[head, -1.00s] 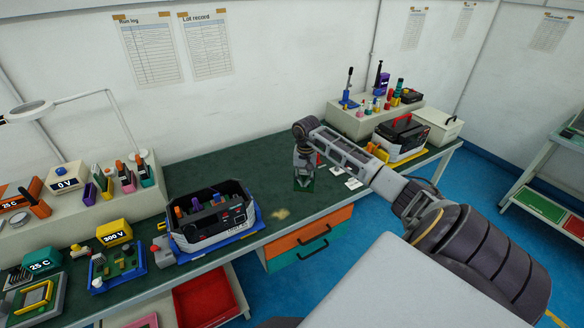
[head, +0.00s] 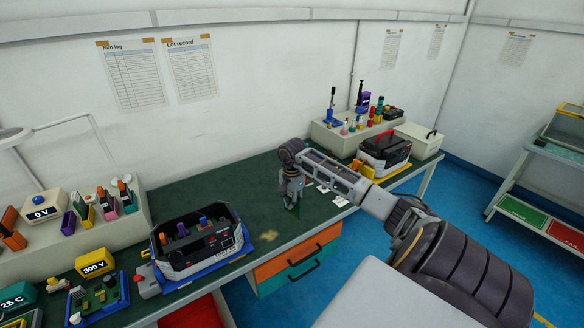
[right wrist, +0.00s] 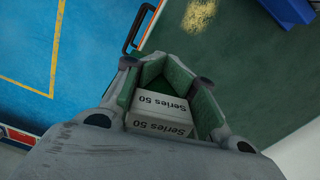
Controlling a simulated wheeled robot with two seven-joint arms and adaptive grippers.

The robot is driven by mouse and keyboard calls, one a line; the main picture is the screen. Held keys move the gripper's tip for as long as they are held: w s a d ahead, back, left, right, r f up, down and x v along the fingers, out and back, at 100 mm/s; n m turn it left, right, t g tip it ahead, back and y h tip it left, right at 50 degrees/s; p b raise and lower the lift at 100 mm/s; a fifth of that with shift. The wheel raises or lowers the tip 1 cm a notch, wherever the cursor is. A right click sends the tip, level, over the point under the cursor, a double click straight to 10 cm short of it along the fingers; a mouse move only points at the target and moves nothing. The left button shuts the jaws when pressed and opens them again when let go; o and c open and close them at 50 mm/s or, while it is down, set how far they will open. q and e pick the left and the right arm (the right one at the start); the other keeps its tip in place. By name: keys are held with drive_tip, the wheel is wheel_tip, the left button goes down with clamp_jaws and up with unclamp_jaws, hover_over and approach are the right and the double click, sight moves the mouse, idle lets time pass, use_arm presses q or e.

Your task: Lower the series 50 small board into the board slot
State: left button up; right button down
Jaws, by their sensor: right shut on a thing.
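The series 50 small board (right wrist: 160,110) is green with pale labels reading "Series 50", and sits between the fingers of my right gripper in the right wrist view. In the head view my right gripper (head: 292,192) is shut on it above the bare middle of the green bench, with a green edge of the board showing below the fingers. An open black-and-white rack (head: 200,250) stands on a blue mat to the left, with several coloured modules upright in it. I cannot make out a single board slot at this size. My left gripper is not in view.
Meters and holders with coloured modules line the bench's left side, including a yellow 300 V box (head: 96,263). A black-and-red case (head: 384,150) and a white box (head: 417,143) stand at the right. The bench (head: 262,205) between is mostly clear.

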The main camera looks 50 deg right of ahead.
drive_tip(key=w+a+r+m, duration=0.1)
drive_tip(key=a+r, duration=0.3)
drive_tip(key=a, duration=0.5)
drive_tip(key=w+a+r+m, duration=0.1)
drive_tip(key=w+a+r, duration=0.1)
drive_tip(key=a, duration=0.8)
drive_tip(key=shift+w+a+r+m, duration=0.25)
drive_tip(key=shift+w+r+m, duration=0.15)
drive_tip(key=shift+r, duration=0.45)
idle(0.4)
drive_tip(key=shift+a, duration=0.1)
